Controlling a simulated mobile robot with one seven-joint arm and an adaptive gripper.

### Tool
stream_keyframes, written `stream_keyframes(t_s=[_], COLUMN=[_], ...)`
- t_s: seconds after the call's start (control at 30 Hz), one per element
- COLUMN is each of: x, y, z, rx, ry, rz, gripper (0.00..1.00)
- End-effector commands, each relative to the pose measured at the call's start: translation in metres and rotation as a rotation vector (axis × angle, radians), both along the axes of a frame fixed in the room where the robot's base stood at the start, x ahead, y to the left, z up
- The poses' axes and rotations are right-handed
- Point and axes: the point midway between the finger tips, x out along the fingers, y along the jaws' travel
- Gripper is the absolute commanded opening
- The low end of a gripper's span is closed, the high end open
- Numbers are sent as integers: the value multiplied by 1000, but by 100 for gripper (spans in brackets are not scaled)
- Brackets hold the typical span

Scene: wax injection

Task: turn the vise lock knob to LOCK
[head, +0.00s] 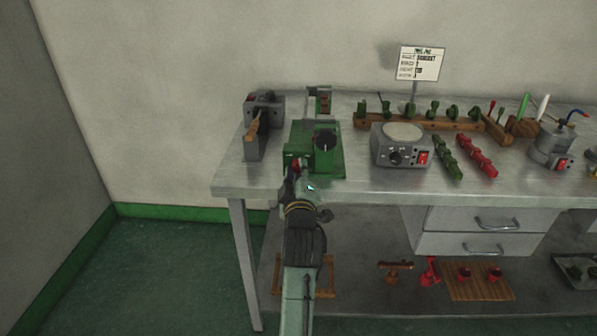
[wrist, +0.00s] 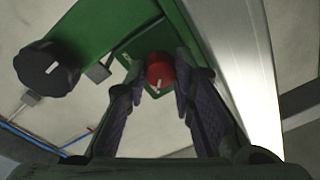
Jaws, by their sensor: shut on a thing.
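A red knob (wrist: 160,69) with a pale pointer mark sits on the front of the green machine (head: 330,160) near the table's front edge. My gripper (wrist: 161,94) is shut on this red knob, one finger on each side of it in the wrist view. The lettering by the knob is too small to read, so I cannot tell which setting the pointer marks. In the head view, my gripper (head: 296,172) is at the machine's front and hides most of the knob. A black knob (wrist: 47,69) with a white mark is to the left in the wrist view.
A grey device with a wooden handle (head: 263,118) stands left of the machine. A grey heater box (head: 401,148) with a red switch stands to the right, with green and red pieces beside it. The table's front edge (head: 440,196) runs close to my arm.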

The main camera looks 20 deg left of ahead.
Motion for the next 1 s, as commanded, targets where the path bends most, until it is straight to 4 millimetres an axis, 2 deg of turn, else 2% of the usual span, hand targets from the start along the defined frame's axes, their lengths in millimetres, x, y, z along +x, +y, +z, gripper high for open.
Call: stream_keyframes(t_s=[0.47, 0.67, 1.0], x=[0, 0, 0], y=[-1, 0, 0], z=[-2, -3, -5], rx=[50, 167, 467], ry=[17, 51, 136], rz=[-1, -1, -1], gripper=[0, 0, 0])
